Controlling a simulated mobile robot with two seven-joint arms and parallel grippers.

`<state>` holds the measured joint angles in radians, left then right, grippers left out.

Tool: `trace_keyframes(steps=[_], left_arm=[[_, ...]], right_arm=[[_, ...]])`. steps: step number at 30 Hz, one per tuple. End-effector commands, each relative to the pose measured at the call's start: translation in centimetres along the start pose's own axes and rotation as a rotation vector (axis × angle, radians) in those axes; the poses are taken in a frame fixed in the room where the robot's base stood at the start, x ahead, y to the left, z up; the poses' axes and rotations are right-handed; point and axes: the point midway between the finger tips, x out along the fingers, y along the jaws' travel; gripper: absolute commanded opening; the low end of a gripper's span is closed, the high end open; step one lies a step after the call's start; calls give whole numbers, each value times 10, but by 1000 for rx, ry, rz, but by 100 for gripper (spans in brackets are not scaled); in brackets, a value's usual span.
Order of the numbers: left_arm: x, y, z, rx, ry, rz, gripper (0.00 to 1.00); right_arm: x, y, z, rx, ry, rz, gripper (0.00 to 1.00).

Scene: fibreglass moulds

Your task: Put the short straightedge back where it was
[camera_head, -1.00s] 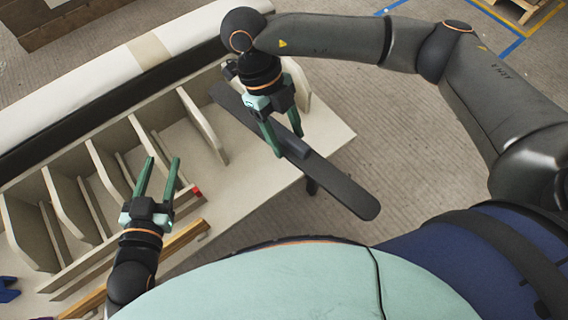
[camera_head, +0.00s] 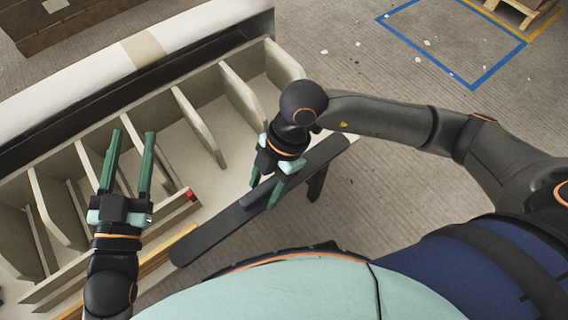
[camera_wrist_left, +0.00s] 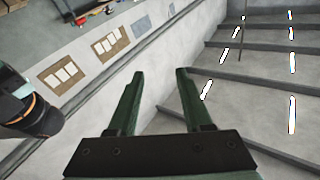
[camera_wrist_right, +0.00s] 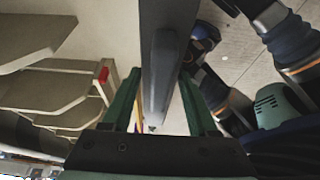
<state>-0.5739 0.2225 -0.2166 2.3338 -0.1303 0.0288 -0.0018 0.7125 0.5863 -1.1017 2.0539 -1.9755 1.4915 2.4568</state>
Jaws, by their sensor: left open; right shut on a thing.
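The short straightedge, a long dark grey bar (camera_head: 215,228) with a raised grip along its middle, is held in the air by my right gripper (camera_head: 264,187). It slants from lower left to upper right, over the front right part of the mould bench. In the right wrist view the bar (camera_wrist_right: 160,20) runs lengthwise between the fingers, which are shut on its grip. My left gripper (camera_head: 134,136) is open and empty, over the ribbed mould at the left. In the left wrist view its fingers (camera_wrist_left: 158,75) are apart with nothing between them.
The pale mould (camera_head: 203,125) has several upright ribs with gaps between them. A red block (camera_head: 191,195) sits at its front edge beside a wooden strip. A long white roll (camera_head: 190,35) lies behind.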

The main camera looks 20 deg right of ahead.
Motion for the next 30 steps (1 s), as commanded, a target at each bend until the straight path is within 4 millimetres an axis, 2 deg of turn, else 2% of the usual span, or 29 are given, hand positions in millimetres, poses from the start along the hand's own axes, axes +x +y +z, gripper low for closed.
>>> trace_keyframes(steps=[8, 17, 20, 24, 30], left_arm=[[-3, -2, -62, 75, 260, 5, 50], [-30, 5, -138, 171, 593, 25, 50], [-40, 10, -142, 180, 656, 35, 50], [-40, 12, -132, 162, 647, 41, 50], [-40, 13, -127, 151, 643, 44, 50]], right_arm=[[6, 26, 40, 10, -3, 5, 0], [11, 54, 83, 7, -2, 4, 0], [28, 64, 105, 9, -1, 3, 0], [40, 74, 124, 7, -1, 3, 0], [46, 80, 135, 3, 0, 4, 0]])
